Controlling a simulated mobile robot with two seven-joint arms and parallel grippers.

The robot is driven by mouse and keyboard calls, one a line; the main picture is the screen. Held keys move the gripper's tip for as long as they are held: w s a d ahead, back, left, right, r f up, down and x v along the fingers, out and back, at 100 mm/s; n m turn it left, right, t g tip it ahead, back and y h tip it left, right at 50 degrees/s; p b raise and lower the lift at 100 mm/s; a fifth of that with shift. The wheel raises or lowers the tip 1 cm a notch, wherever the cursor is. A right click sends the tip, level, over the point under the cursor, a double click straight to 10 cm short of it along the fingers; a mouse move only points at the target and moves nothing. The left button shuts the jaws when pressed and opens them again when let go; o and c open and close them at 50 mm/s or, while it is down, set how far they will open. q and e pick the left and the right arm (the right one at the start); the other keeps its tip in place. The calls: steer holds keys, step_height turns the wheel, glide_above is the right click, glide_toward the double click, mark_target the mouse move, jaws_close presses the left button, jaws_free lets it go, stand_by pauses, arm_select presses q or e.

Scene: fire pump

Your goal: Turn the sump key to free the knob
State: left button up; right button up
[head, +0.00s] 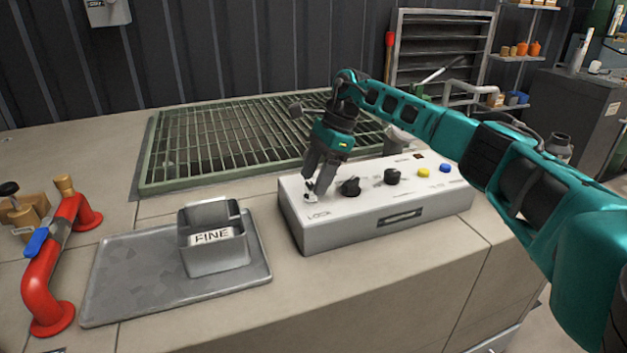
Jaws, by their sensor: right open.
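A white control box (345,232) stands on the counter. My right gripper (314,190) points down at its left end, above the "LOCK" label. A small pale piece, likely the key (310,197), shows at the fingertips. The fingers are open around or beside it; I cannot tell if they touch it. Just right of the fingers is a black knob (351,186). A second black knob (392,176) sits further right on the box. My left gripper is out of view.
A grey tray (120,285) with a metal bin labelled "FINE" (215,258) lies left of the box. A red pipe with a blue lever valve (38,241) stands at far left. A green floor-style grating (215,140) lies behind.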

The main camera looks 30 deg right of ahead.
steer(key=v, duration=1.1)
steer(key=shift+p, duration=0.45)
steer(key=shift+s, duration=0.15)
